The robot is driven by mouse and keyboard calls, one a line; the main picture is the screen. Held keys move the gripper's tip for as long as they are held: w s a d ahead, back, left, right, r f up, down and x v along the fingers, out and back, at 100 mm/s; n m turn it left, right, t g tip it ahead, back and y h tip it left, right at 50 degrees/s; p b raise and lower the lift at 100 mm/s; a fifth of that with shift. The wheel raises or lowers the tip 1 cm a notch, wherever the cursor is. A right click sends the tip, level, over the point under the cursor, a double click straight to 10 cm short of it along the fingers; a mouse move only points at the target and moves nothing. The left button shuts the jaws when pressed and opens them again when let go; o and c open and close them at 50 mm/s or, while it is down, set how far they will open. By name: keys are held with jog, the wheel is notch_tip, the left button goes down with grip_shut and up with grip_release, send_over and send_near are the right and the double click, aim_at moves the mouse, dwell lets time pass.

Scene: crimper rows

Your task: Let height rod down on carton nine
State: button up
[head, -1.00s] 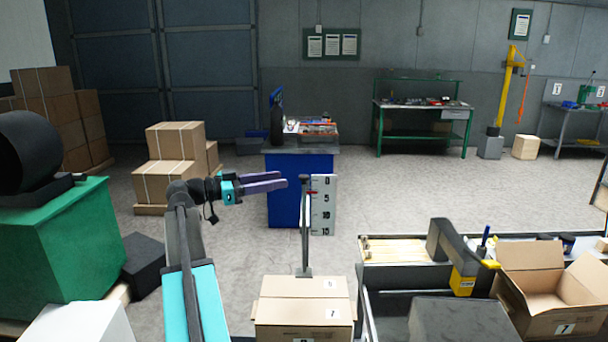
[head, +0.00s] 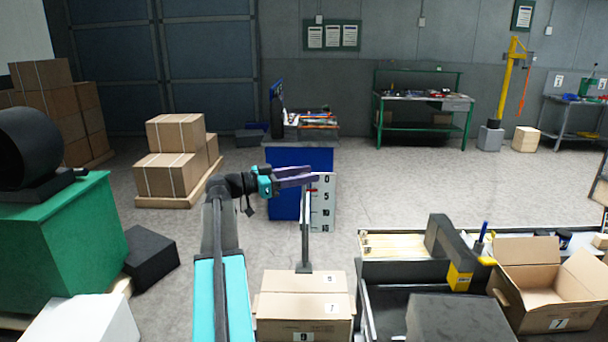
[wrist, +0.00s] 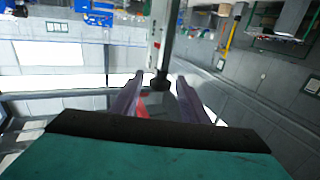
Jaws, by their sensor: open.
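The cartons carry small number labels, too small to read surely. My gripper (head: 314,173) is open at the rod's top, its purple fingers overlapping it in the head view. In the wrist view my open gripper (wrist: 157,80) has the rod's dark end (wrist: 159,79) between or just past its fingertips; contact cannot be told.
A blue cabinet (head: 285,195) is behind the rod. A green machine stand (head: 62,245) is at left. Open floor lies behind the trolley.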

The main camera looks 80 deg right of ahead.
grip_shut()
jog(key=b, duration=1.2)
send_over(306, 226)
notch_tip(306, 226, down, 12)
jog(key=shift+w+d+r, duration=0.2)
jog(key=shift+w+d, duration=0.1)
jog(key=shift+w, duration=0.05)
grip_release()
